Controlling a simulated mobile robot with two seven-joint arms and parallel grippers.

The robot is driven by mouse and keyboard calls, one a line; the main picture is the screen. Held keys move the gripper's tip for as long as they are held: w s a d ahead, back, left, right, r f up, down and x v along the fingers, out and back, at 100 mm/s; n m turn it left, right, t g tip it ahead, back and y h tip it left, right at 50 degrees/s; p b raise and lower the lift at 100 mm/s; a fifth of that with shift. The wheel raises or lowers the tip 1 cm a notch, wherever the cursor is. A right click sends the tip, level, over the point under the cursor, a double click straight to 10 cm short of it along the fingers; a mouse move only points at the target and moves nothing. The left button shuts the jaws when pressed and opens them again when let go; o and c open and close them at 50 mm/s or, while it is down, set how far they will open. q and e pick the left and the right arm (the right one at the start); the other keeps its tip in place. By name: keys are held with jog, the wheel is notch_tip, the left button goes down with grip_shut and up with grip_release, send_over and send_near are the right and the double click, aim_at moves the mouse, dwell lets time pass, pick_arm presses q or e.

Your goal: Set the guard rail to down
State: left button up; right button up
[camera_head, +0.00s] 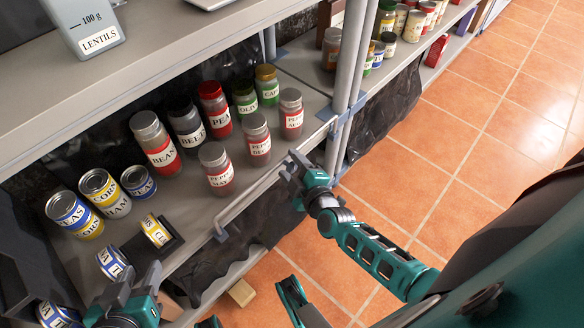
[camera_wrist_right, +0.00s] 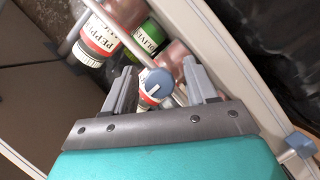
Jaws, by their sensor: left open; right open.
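The guard rail (camera_head: 250,192) is a thin grey bar along the shelf's front edge, in front of the jars in the head view. Its bent near end (camera_head: 221,235) shows at the left, and its far end lies by the shelf post. My right gripper (camera_head: 291,163) is open at the rail's middle to far part; I cannot tell whether it touches it. In the right wrist view its open fingers (camera_wrist_right: 154,85) have a blue-grey disc (camera_wrist_right: 155,82) showing between them, with jars behind. My left gripper (camera_head: 137,277) is open at the bottom left, near the cans.
Several labelled jars (camera_head: 214,170) stand behind the rail. Cans (camera_head: 98,187) and a dark tray (camera_head: 152,245) are to the left. A grey post (camera_head: 345,80) rises past the rail's far end. An upper shelf (camera_head: 150,70) overhangs. The tiled floor (camera_head: 440,150) is mostly clear.

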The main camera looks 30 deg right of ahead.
grip_shut()
dwell(0.5)
